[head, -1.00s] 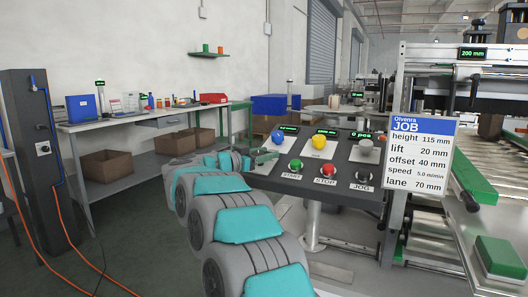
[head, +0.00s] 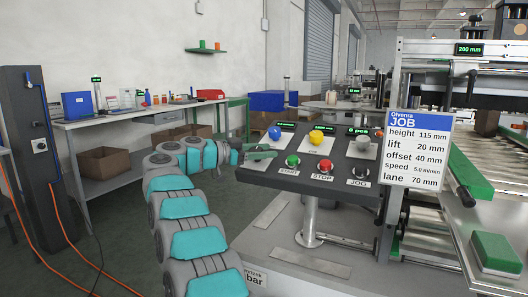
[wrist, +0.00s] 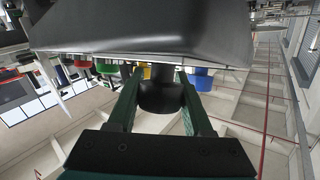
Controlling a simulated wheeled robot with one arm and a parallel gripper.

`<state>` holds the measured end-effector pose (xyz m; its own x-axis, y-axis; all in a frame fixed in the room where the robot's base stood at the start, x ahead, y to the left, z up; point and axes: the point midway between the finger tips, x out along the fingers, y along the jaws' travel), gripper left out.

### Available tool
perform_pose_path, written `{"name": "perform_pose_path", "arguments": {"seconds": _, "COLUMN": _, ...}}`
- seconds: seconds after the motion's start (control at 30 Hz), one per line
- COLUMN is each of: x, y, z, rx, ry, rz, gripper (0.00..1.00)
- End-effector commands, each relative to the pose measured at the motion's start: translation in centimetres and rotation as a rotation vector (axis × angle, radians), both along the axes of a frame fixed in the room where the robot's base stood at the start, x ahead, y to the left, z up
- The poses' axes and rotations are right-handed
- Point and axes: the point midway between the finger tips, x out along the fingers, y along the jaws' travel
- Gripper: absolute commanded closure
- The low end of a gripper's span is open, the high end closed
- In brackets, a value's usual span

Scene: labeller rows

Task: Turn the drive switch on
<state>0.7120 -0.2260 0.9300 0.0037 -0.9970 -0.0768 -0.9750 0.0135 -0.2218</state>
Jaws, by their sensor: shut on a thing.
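The black control panel (head: 332,178) stands on a post, with START (head: 293,160), STOP (head: 325,166) and JOG (head: 360,169) controls along its front. My gripper (head: 272,153) is at the panel's left side, its green fingers near the edge. In the wrist view, the two green fingers of my gripper (wrist: 160,90) close around a dark round knob (wrist: 160,98) that sticks out from the panel's dark housing (wrist: 140,30). No label on this knob shows, so I cannot read whether it is the drive switch. The head view does not show the knob clearly.
A workbench (head: 100,120) is at left. The floor between is clear.

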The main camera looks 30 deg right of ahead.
Motion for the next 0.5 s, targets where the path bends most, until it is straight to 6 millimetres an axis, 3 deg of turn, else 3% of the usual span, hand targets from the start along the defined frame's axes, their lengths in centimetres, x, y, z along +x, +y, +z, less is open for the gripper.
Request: {"name": "perform_pose_path", "arguments": {"seconds": 0.5, "x": -0.19, "y": -0.04, "z": 0.07, "rx": 0.013, "ry": -0.022, "rz": -0.073, "gripper": 1.0}}
